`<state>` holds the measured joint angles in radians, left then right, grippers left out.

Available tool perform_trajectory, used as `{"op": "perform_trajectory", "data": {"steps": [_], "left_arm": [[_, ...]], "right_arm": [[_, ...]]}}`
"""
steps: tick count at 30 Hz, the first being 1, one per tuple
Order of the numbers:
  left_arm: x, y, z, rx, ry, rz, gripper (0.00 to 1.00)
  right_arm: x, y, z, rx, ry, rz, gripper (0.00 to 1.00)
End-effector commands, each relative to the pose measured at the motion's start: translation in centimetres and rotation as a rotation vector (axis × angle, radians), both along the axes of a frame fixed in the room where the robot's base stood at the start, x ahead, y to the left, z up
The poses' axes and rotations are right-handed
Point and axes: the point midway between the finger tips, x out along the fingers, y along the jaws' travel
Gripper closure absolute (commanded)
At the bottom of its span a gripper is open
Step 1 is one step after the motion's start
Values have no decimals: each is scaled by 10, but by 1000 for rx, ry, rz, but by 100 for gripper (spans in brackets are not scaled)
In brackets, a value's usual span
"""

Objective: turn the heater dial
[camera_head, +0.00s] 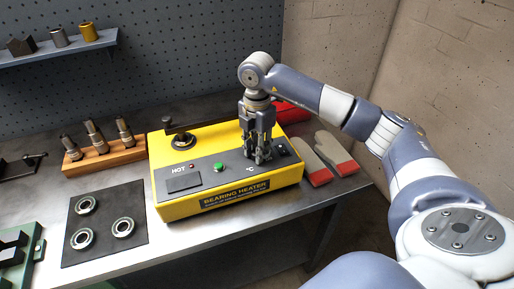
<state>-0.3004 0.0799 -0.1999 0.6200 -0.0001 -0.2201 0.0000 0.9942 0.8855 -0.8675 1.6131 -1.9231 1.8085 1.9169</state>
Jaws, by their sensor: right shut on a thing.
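The yellow bearing heater (215,208) stands on the metal bench in the head view. Its grey front panel has a dark display, a small red lamp by the word HOT, and a green button (218,167). My right gripper (259,157) points straight down onto the right part of this panel, above the °C mark. Its fingers are shut on the heater dial, which they hide almost entirely. I cannot tell where the dial points. My left gripper is not in view.
Several bearing rings lie on a black mat (133,196) at the left. A wooden block (103,155) holds metal tools behind it. Gloves (334,154) lie right of the heater, and a red object (291,113) sits behind. A pegboard and shelf (62,52) close the back.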

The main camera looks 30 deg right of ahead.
Motion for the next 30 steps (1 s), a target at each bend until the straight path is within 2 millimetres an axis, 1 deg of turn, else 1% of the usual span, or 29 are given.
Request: {"op": "perform_trajectory", "data": {"steps": [1, 12, 13, 15, 25, 28, 30], "left_arm": [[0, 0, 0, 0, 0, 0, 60], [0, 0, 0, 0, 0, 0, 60], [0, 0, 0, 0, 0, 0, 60], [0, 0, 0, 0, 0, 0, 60], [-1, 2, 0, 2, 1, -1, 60], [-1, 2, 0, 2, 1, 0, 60], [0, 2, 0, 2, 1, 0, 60]], "right_arm": [[2, -1, 3, 0, -7, -7, 98], [2, -1, 3, 0, -8, -9, 98], [2, -1, 3, 0, -8, -9, 67], [2, -1, 3, 0, -7, -9, 54], [1, 0, 2, 1, -3, -6, 54], [1, 0, 8, 1, -5, -6, 54], [2, 0, 17, 0, -6, -6, 54]]}}
